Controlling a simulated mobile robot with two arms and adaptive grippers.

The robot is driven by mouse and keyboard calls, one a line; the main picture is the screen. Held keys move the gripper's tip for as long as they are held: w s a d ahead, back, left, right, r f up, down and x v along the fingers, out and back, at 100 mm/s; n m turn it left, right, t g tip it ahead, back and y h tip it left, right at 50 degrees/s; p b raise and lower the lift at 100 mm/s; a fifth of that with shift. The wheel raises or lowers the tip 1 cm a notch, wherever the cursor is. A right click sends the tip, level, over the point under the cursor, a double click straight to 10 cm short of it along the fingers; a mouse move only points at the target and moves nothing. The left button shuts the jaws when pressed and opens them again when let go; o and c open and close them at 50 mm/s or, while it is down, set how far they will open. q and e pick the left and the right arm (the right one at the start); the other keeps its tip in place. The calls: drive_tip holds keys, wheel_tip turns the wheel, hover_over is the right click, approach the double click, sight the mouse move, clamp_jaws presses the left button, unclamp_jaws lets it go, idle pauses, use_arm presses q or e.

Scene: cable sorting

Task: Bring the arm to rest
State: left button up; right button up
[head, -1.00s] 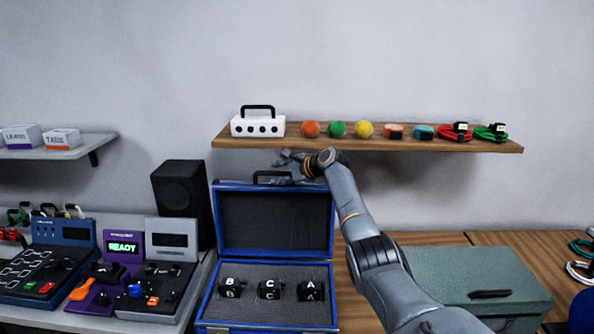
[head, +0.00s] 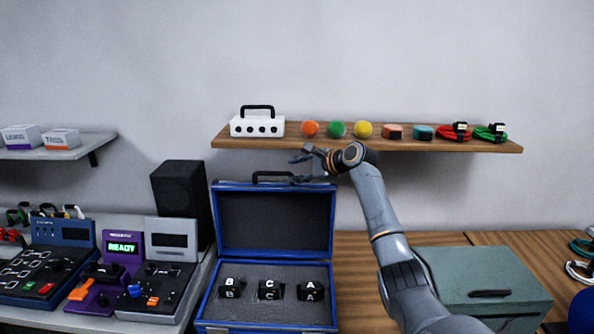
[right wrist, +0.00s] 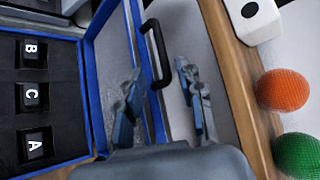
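My right arm reaches up from the lower right in the head view. Its gripper (head: 296,170) is in front of the wooden shelf's lower edge, near the top of the open case lid. My left gripper is out of view.
The wooden shelf (head: 400,146) holds a white box (head: 257,126), coloured balls, small blocks and red and green cables. A black speaker (head: 181,204) and several control devices stand left of the case. A green box (head: 492,268) stands on the right.

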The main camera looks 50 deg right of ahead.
drive_tip(key=shift+f, duration=0.1)
drive_tip(key=s+a+f+n+g, duration=0.2)
drive_tip(key=s+a+f+n, duration=0.15)
drive_tip(key=a+f, duration=0.4)
drive_tip(key=s+a+f+n+g, duration=0.2)
drive_tip(key=a+f+n, duration=0.3)
drive_tip(key=a+f, duration=0.3)
drive_tip(key=s+a+f+n+g, duration=0.2)
drive_tip(key=s+a+f+n, duration=0.15)
drive_tip(key=a+f, duration=0.5)
drive_tip(key=s+a+f+n+g, duration=0.2)
drive_tip(key=s+a+f+n, duration=0.55)
drive_tip(key=s+a, duration=0.35)
drive_tip(key=s+a+r+n+g, duration=0.1)
drive_tip(key=s+a+n, duration=0.25)
drive_tip(key=s, duration=0.55)
drive_tip(key=s+a+n+g, duration=0.1)
drive_tip(key=s+a+n, duration=0.1)
drive_tip(key=s+a, duration=0.45)
wheel_tip(320, 180, down, 27)
drive_tip(key=s+d+g+b, duration=0.1)
drive_tip(key=s+d+b, duration=0.1)
drive_tip(key=b, duration=0.1)
drive_tip(key=s+d+f+g+b, duration=0.1)
drive_tip(key=s+d+f+b, duration=0.1)
drive_tip(key=s+f, duration=1.5)
wheel_tip(320, 180, down, 4)
drive_tip(key=shift+s+d+r+n+b, duration=0.25)
drive_tip(key=shift+s+d+n+b, duration=0.1)
drive_tip(key=shift+s+d, duration=0.1)
